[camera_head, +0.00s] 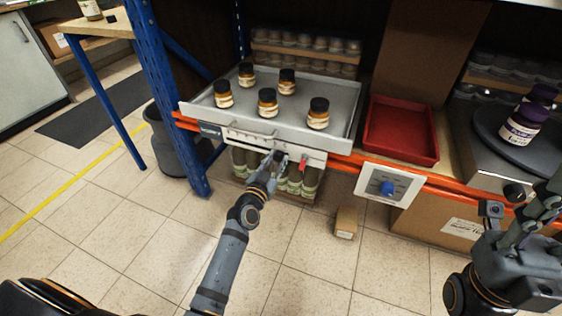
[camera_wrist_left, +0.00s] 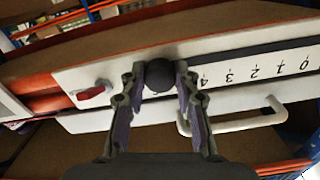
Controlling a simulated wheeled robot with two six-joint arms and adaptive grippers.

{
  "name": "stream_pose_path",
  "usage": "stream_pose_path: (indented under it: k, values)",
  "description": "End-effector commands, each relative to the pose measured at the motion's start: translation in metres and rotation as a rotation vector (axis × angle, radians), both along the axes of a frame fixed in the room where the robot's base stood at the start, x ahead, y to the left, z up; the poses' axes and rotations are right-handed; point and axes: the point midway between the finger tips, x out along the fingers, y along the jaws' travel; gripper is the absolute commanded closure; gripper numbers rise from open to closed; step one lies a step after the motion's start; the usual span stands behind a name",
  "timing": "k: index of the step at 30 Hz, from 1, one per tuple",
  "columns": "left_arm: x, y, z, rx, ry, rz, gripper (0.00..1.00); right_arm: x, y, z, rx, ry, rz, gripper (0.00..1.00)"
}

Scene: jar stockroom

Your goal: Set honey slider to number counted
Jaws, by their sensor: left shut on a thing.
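The slider's dark round knob (camera_wrist_left: 158,76) sits between the two fingers of my left gripper (camera_wrist_left: 160,82), which is shut on it. In the wrist view, the white slider scale (camera_wrist_left: 265,68) has printed numbers from 0 to 4. The knob is past the 4, and a mark beside it is partly hidden by a finger. In the head view, my left gripper (camera_head: 275,157) reaches the strip below the grey tray (camera_head: 345,95). Several amber jars with black lids, such as the front one (camera_head: 318,114), stand in that tray. My right gripper (camera_head: 530,215) is at the right edge, its fingers unclear.
A red tray (camera_head: 430,140) is right of the grey tray. A blue dial (camera_head: 387,188) is on a white panel below it. A red tab (camera_head: 303,163) is right of my left gripper. A small box (camera_head: 346,222) stands on the floor. Purple-lidded jars (camera_head: 523,123) stand far right.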

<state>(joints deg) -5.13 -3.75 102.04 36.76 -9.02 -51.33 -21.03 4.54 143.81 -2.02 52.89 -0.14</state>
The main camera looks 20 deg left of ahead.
Motion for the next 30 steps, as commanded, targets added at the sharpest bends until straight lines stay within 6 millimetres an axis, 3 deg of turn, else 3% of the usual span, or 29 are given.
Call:
stream_pose_path:
  k: [4,12,13,18,26,30]
  values:
    - [0.002,0.017,0.0,0.004,0.0,0.001,1.0,0.0,0.0,0.002,-0.001,0.0,0.001,0.65]
    - [0.001,0.018,0.0,0.002,0.001,0.001,1.0,0.0,0.0,0.002,-0.001,0.0,0.002,0.65]
    - [0.001,0.018,0.0,0.001,0.001,0.001,0.67,0.0,0.0,0.002,-0.001,0.0,0.002,0.65]
    - [0.001,0.018,0.0,0.001,0.0,0.001,0.46,0.0,0.0,0.002,-0.001,0.0,0.002,0.65]
    - [0.001,0.018,0.0,0.001,0.0,0.001,0.46,0.0,0.0,0.001,-0.002,0.003,0.003,0.65]
    - [-0.011,0.019,-0.001,0.001,0.002,0.0,0.46,0.0,0.0,0.001,-0.001,0.003,0.002,0.65]
